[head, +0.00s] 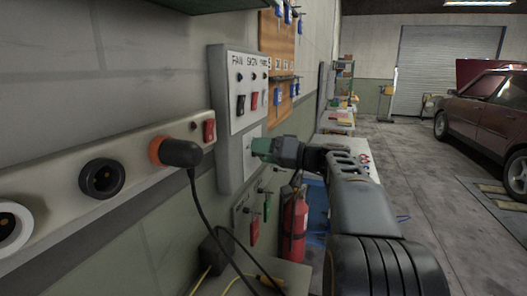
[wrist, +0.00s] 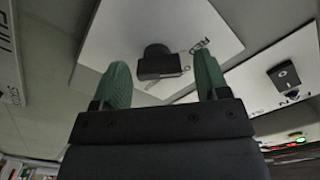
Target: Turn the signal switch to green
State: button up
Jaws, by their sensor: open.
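A black knob (wrist: 158,62) on a white plate (wrist: 115,25) shows in the wrist view and looks like the signal switch. Whether the tips reach the knob's depth I cannot tell. In the head view my gripper (head: 258,146) points left at a white plate (head: 251,152) low on the grey wall box; the knob there is hidden behind the fingers.
The panel above holds switches (head: 254,99). A socket strip (head: 60,190) with a plugged black cable (head: 181,153) is at left. A fire extinguisher (head: 294,225) stands below. The floor (head: 420,190) at right is open.

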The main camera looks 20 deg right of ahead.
jog(key=shift+c, duration=0.2)
jog(key=c, duration=0.9)
jog(key=shift+m, duration=0.4)
jog(key=shift+w+d+f+m+p, duration=0.15)
jog(key=shift+m+p, duration=1.5)
jog(key=shift+m, duration=1.55)
jog(key=shift+s+a+f+m+p, duration=0.15)
jog(key=shift+m+p, duration=1.55)
jog(key=shift+m, duration=1.5)
jog(key=shift+w+d+f+m+p, duration=0.15)
jog(key=shift+m+p, duration=1.5)
jog(key=shift+m, duration=1.55)
